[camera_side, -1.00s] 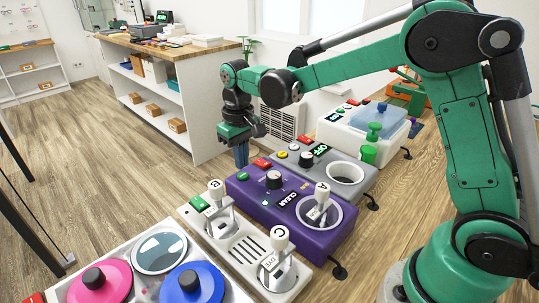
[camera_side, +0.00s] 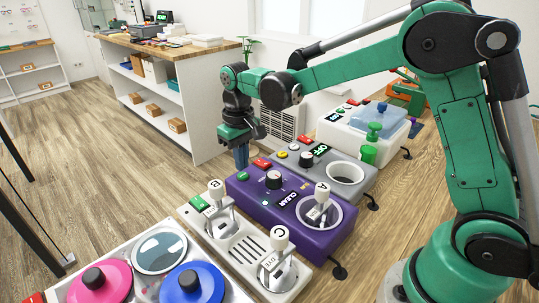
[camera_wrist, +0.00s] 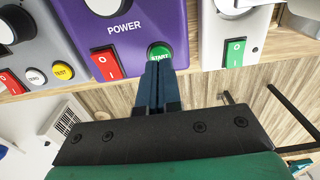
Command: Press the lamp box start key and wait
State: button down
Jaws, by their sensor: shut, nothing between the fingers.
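In the wrist view the purple front (camera_wrist: 150,18) reads POWER, and the START key (camera_wrist: 159,49) is partly hidden behind my fingertips. My gripper (camera_side: 241,166) is shut and empty, pointing down at this key. It also shows in the wrist view (camera_wrist: 159,64), fingertips overlapping the key's lower edge. Whether they touch or press it I cannot tell.
A grey box (camera_side: 318,158) with an OFF display stands just behind. The red rocker switch (camera_wrist: 106,63) sits left of START. Free floor lies to the left.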

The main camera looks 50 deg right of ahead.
jog(key=shift+f, duration=0.9)
dwell(0.3)
notch_tip(320, 180, up, 8)
dwell(0.9)
jog(key=s+d+t, duration=0.1)
jog(key=s+t, duration=0.6)
jog(key=s, duration=0.6)
jog(key=shift+d+f, duration=0.15)
jog(key=shift+f, duration=0.25)
